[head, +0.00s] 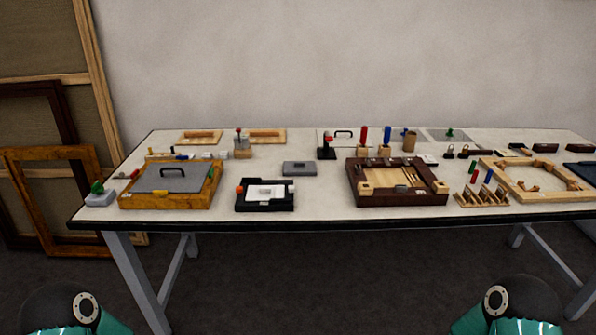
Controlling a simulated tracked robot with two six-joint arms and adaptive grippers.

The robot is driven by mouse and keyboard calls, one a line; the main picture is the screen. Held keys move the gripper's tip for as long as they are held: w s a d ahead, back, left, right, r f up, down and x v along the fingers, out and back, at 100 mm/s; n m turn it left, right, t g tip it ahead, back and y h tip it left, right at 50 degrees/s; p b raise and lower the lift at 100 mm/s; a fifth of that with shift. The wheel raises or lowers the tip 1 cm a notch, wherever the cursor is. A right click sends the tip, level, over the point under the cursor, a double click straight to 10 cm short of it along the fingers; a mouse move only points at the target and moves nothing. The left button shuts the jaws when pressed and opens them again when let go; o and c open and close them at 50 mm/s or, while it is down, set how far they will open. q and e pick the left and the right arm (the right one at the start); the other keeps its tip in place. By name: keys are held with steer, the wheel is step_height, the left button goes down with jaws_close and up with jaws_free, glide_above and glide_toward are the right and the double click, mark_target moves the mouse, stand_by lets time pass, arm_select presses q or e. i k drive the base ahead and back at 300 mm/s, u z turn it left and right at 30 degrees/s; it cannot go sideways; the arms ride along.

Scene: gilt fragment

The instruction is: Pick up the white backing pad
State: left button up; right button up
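Several white items could be the white backing pad, and I cannot tell which one it is. A white flat piece (258,197) lies in a black tray (265,209) near the table's front edge, with a small dark part on top of it. Small white blocks (207,155) sit behind the orange-brown frame at the left. Another small pale piece (430,159) lies behind the dark brown frame. Only parts of my two arms show, at the bottom left and bottom right corners, well short of the table. Neither gripper's fingers are in view.
The long white table (320,207) is crowded. An orange-brown frame with a grey panel (172,179) stands left, a dark brown frame (397,200) right of centre, and a wooden rack (482,199) beside it. A grey block (299,168) lies mid-table. Bare tabletop surrounds it.

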mark_target(255, 192)
steer(key=k, duration=0.55)
steer(key=u, duration=0.25)
steer(key=i, duration=0.35)
steer(key=u, duration=0.7)
steer(key=i, duration=1.1)
steer(key=z, duration=0.5)
